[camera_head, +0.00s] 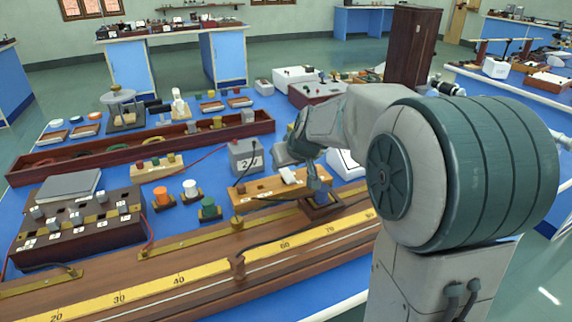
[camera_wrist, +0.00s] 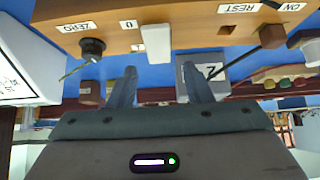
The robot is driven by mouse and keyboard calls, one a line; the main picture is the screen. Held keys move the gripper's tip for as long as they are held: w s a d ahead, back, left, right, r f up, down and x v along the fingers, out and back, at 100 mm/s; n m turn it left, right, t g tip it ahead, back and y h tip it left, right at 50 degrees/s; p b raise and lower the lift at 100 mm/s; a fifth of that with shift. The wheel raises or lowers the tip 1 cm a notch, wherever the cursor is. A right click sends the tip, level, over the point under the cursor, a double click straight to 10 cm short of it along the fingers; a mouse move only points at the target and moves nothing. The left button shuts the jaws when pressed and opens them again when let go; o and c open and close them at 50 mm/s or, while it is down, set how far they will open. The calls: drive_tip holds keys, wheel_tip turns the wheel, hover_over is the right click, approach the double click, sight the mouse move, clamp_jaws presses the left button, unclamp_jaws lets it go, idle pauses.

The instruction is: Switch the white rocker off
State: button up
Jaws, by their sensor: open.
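The white rocker (camera_wrist: 156,42) is a white block on a wooden board (camera_wrist: 110,35). In the wrist view, which appears upside down, it shows between and just beyond my gripper's (camera_wrist: 158,70) two fingertips. The fingers are apart with nothing between them, and I cannot tell whether they touch the rocker. Labels reading 0, ZERO, REST and ON are on the board. My arm hides part of this area.
A grey box (camera_head: 246,157) marked 2 stands behind the board, with dark leads nearby. A long wooden scale (camera_head: 180,281) lies in front. Orange, white and green terminals (camera_head: 162,198) stand at left, beside a box of switches (camera_head: 80,228). A white box (camera_wrist: 22,70) is close by.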

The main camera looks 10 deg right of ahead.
drive_tip(key=p+v, duration=0.1)
drive_tip(key=v, duration=1.1)
drive_tip(key=shift+s, duration=0.2)
drive_tip(key=shift+r, duration=0.1)
drive_tip(key=s+r+m+g+p, duration=0.1)
drive_tip(key=s+r+g+p, duration=0.1)
drive_tip(key=s+p, duration=0.6)
drive_tip(key=s+a+r+m+g+h+p, duration=0.1)
drive_tip(key=s+g+p, duration=0.1)
drive_tip(key=s+p, duration=0.7)
drive_tip(key=s, duration=0.4)
drive_tip(key=shift+s+a+r+g, duration=0.2)
drive_tip(key=shift+a+r+g, duration=0.15)
drive_tip(key=shift+r+g, duration=0.05)
